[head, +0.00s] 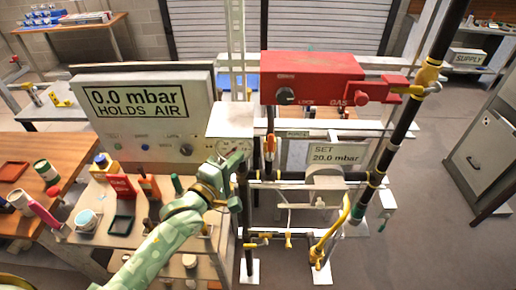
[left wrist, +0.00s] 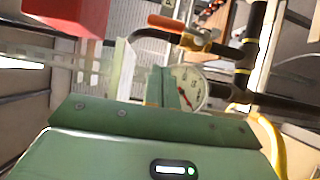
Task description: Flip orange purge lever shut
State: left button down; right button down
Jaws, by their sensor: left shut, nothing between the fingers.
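An orange lever (head: 271,143) sits on a thin vertical pipe just right of the round gauge in the head view. In the left wrist view the orange lever (left wrist: 166,23) shows at the top, joined to a brass valve body (left wrist: 196,38) on a black pipe. My left gripper (head: 236,162) is shut and empty, in front of the gauge and to the left of and below the lever. In the left wrist view its fingers (left wrist: 164,86) stand apart from the lever and overlap the left part of the gauge. My right gripper is in neither view.
The round gauge (head: 235,147) is close to my left gripper. A red gas box (head: 315,78) overhangs the lever area. A display panel (head: 140,112) reads 0.0 mbar, holds air. A regulator labelled set 20.0 mbar (head: 334,154) and a yellow bent pipe (head: 331,238) are to the right.

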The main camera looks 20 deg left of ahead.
aim_at(270, 149)
pick_arm(q)
jog(key=w+d, duration=0.4)
jog(key=w, duration=0.1)
jog(key=shift+w+d, duration=0.15)
jog(key=shift+w+p, duration=0.1)
jog(key=shift+p, duration=0.25)
